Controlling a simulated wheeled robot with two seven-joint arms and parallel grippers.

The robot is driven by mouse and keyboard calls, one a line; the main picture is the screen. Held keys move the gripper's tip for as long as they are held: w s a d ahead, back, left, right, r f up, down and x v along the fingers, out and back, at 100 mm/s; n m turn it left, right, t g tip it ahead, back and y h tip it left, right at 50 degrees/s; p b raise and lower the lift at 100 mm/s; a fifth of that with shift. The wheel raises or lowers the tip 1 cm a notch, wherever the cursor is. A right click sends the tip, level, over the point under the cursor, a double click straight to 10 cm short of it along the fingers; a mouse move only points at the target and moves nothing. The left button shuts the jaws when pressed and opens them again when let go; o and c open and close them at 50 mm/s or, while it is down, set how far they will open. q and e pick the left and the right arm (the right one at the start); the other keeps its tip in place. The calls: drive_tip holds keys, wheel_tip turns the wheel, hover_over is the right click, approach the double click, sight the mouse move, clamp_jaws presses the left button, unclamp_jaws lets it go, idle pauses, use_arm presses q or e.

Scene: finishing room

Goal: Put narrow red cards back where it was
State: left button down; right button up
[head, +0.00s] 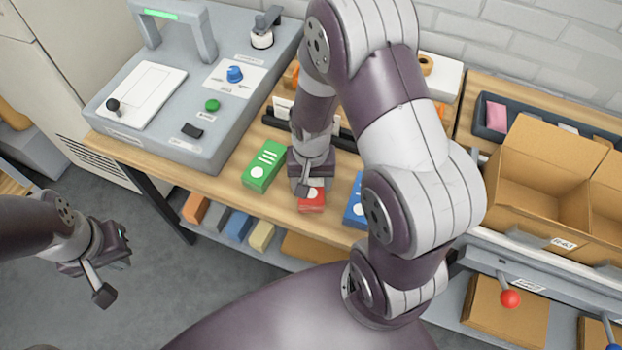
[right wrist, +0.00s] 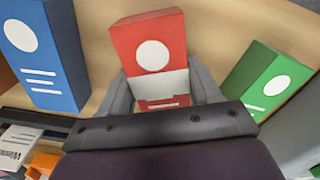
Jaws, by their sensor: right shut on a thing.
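The narrow red cards (head: 312,204) are a red pack with a white circle, near the front edge of the wooden bench. In the right wrist view the red pack (right wrist: 150,38) lies between the two grey fingers, with a white band across it. My right gripper (head: 306,188) is shut on the red pack from above and partly hides it in the head view. Whether the pack touches the bench is hard to tell. My left gripper (head: 112,272) hangs over the floor at the left, away from the bench; its finger gap is unclear.
A green pack (head: 264,165) stands left of the red one and a blue pack (head: 355,208) right of it. A grey machine (head: 190,135) occupies the bench's left. An open cardboard box (head: 540,190) stands at the right. A black rack (head: 345,140) is behind the packs.

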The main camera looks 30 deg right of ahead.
sight(311, 180)
drive_tip(key=shift+f, duration=0.1)
drive_tip(key=o, duration=1.2)
wheel_tip(311, 180, up, 12)
drive_tip(key=p, duration=0.1)
drive_tip(key=s+n, duration=0.1)
drive_tip(key=n, duration=0.1)
drive_tip(key=s+a+n+t, duration=0.1)
drive_tip(key=s, duration=0.1)
drive_tip(key=s+a+n, duration=0.1)
drive_tip(key=n, duration=0.1)
drive_tip(key=shift+s+a+r+n, duration=0.15)
drive_tip(key=shift+a+r+n, duration=0.05)
drive_tip(key=shift+a+n, duration=0.1)
